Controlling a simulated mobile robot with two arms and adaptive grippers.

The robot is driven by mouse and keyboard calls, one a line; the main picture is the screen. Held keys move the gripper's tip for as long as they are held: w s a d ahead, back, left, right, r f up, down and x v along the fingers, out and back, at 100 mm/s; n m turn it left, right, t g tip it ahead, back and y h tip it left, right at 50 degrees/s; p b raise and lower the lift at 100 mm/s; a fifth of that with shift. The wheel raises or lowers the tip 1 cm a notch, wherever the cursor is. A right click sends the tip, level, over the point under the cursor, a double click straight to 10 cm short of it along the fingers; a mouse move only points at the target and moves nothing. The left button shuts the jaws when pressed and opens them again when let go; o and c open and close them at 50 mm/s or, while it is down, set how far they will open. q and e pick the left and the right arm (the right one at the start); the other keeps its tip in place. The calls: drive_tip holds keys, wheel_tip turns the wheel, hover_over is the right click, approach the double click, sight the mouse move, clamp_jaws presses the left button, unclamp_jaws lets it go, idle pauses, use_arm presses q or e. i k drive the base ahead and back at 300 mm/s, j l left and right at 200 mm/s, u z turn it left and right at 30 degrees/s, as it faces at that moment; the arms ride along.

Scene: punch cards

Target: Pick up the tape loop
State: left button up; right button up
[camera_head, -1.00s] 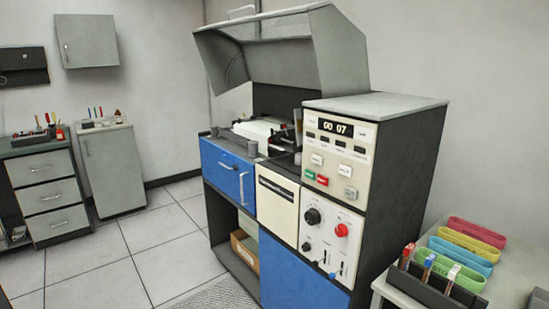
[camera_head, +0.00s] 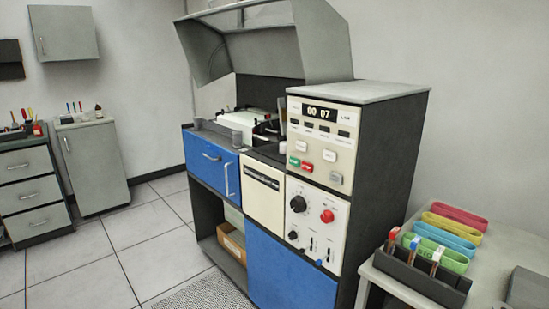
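Several oblong, loop-shaped items lie side by side on the grey table at the right: a pink one (camera_head: 459,215), a yellow one (camera_head: 451,227), a blue one (camera_head: 444,240) and a green one (camera_head: 440,257). I cannot tell whether any of these is the tape loop, or whether they are loops or shallow trays. The large machine (camera_head: 293,245) has its grey hood (camera_head: 325,45) raised. White paper and dark parts show under the hood, too small to make out a loop there. Neither of my grippers is in view.
A dark rack (camera_head: 425,282) with several colour-topped tubes stands at the table's (camera_head: 493,265) front. A dark grey object (camera_head: 527,288) is cut off at the right edge. A cardboard box (camera_head: 232,242) sits on the machine's lower shelf. Tiled floor (camera_head: 80,258) is clear at the left.

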sight(461, 245)
drive_tip(key=z, duration=1.25)
